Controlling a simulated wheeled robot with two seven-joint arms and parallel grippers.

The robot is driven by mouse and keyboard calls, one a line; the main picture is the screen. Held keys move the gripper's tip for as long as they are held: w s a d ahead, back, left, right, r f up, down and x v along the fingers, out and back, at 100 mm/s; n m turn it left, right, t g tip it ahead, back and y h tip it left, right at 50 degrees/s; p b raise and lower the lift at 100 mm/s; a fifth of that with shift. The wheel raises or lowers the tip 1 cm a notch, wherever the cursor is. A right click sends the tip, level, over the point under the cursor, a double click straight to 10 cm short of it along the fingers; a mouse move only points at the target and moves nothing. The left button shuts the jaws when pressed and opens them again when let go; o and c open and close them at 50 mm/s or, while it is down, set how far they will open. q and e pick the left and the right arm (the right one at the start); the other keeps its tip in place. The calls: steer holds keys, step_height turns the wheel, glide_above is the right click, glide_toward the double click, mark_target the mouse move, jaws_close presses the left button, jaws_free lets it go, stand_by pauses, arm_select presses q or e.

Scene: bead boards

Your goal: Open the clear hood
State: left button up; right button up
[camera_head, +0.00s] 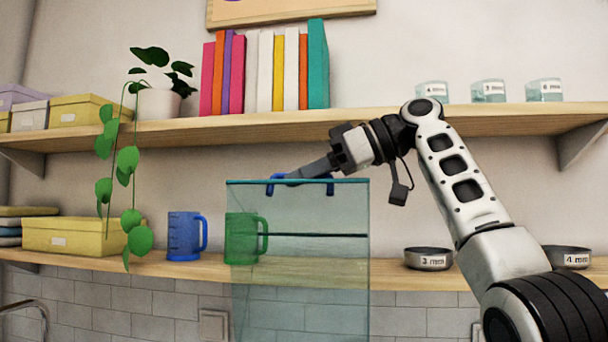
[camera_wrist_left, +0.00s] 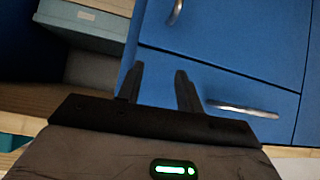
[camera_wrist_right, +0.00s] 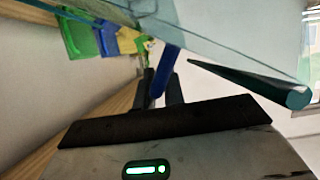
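The clear hood (camera_head: 300,290) shows as a tinted see-through panel standing upright in the head view, with a teal top edge. A blue handle (camera_head: 330,187) is at that edge. My right gripper (camera_head: 292,178) reaches the handle from the right. In the right wrist view, its fingers (camera_wrist_right: 160,88) close on both sides of the blue handle (camera_wrist_right: 166,68). The hood's clear sheet (camera_wrist_right: 205,40) spreads beyond them. My left gripper (camera_wrist_left: 158,85) is open and empty in front of blue drawer fronts (camera_wrist_left: 220,75), away from the hood. The hood's lower part is out of view.
A lower shelf (camera_head: 390,272) behind the hood holds a blue mug (camera_head: 184,238), a green mug (camera_head: 241,240) seen through the panel, and metal bowls (camera_head: 428,259). An upper shelf (camera_head: 270,125) with books and a plant is close above my right gripper.

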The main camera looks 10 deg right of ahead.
steer(key=o, duration=0.4)
steer(key=shift+w+f, duration=0.1)
steer(key=shift+f, duration=0.05)
steer(key=v, duration=1.6)
steer(key=shift+p, duration=0.3)
steer(key=shift+a, duration=0.1)
